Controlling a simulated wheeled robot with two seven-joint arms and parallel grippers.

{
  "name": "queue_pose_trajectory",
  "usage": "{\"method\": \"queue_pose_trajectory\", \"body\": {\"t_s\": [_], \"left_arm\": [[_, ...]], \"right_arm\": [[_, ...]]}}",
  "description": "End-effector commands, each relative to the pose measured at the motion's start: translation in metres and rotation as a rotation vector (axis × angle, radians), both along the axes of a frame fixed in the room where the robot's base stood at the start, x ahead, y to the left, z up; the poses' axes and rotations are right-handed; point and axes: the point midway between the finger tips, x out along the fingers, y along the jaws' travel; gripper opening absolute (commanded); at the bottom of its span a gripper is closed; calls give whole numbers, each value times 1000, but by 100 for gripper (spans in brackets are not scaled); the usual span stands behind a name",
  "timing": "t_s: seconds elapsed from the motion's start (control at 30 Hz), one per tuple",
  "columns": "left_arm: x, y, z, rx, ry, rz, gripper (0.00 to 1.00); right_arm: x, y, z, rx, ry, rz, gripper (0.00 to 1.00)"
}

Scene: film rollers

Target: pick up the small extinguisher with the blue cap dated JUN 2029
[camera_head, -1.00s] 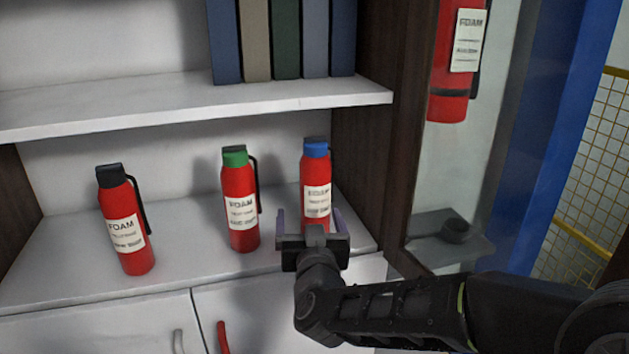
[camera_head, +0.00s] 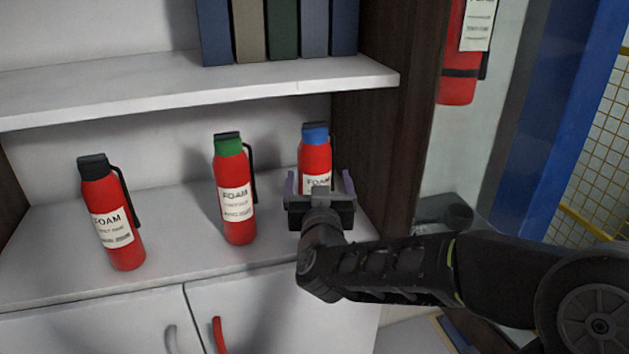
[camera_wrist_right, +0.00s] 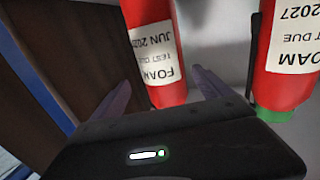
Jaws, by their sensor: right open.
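The small red extinguisher with the blue cap (camera_head: 315,156) stands upright on the white shelf, right of the other two. My right gripper (camera_head: 319,184) is open in front of it, with one finger to each side; the gripper hides its lower part. In the right wrist view the picture is upside down: the extinguisher (camera_wrist_right: 160,92) is between and just beyond the open fingers (camera_wrist_right: 162,92). Its label reads FOAM and JUN 202, with the last digit unclear. Its cap is out of that view. My left gripper is not in view.
A green-capped extinguisher (camera_head: 233,175) stands close on the left, its label showing 2027 in the wrist view. A black-capped one (camera_head: 105,190) is farther left. An upper shelf (camera_head: 200,96) with binders hangs above. A dark cabinet side (camera_head: 370,130) is on the right.

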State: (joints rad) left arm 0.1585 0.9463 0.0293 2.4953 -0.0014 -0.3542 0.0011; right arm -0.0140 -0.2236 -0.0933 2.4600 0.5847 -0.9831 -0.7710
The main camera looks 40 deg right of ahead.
Motion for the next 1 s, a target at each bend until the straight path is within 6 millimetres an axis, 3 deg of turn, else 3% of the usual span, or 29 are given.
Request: {"method": "queue_pose_trajectory", "body": {"t_s": [0.27,0.63,1.0], "left_arm": [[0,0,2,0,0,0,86],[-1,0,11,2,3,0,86],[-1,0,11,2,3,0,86]], "right_arm": [[4,-1,0,1,1,0,89],[45,-22,-1,0,1,1,89],[47,-24,-1,1,-1,0,89]]}}
